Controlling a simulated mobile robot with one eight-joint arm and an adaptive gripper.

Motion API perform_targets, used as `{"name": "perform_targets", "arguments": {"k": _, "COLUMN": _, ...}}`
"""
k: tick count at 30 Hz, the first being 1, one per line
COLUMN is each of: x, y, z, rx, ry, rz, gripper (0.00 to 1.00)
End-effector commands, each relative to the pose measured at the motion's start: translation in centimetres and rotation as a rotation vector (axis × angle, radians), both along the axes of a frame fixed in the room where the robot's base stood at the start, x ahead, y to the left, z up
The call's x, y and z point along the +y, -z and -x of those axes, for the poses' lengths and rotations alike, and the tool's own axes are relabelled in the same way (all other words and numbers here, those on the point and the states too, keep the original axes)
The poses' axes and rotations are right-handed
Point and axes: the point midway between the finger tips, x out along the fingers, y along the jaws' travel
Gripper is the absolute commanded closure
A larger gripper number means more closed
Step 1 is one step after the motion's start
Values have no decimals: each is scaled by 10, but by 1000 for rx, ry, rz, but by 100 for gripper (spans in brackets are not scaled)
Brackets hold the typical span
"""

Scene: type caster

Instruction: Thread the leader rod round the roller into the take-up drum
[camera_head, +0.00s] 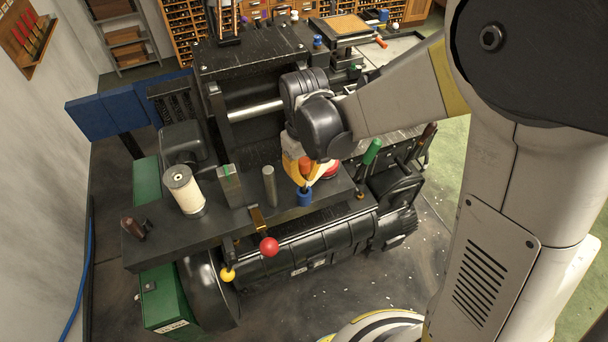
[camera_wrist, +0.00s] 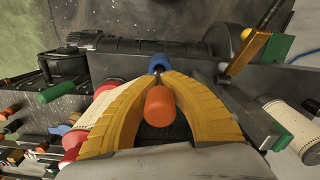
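My gripper (camera_head: 304,186) has yellow fingers pointing down over the dark machine bench. In the wrist view its fingertips (camera_wrist: 160,76) come together around an upright piece with an orange top (camera_wrist: 160,107) and a blue lower end (camera_wrist: 158,64), apparently the leader rod. The orange top sits between the fingers; the grip itself is partly hidden. In the head view the blue end (camera_head: 304,198) is low by the bench top. A plain grey post (camera_head: 270,186), perhaps the roller, stands left of my gripper. A red-and-white round part (camera_head: 331,170), perhaps the take-up drum, is right of it, partly hidden.
A cream perforated roll (camera_head: 183,189) and a grey block with a green top (camera_head: 229,186) stand on the bench (camera_head: 235,222) at left. A green-handled lever (camera_head: 371,152) rises at right. Red (camera_head: 269,246) and yellow (camera_head: 228,274) knobs project at the front.

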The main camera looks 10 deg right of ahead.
Motion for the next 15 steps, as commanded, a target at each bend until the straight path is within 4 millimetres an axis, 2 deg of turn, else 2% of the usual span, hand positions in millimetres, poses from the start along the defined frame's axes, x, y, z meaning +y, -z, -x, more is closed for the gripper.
{"name": "perform_targets", "arguments": {"k": 9, "x": 0, "y": -65, "z": 1, "rx": 0, "ry": 0, "rz": 0, "gripper": 100}}
{"name": "perform_targets", "arguments": {"k": 15, "x": 0, "y": -94, "z": 0, "rx": 0, "ry": 0, "rz": 0, "gripper": 100}}
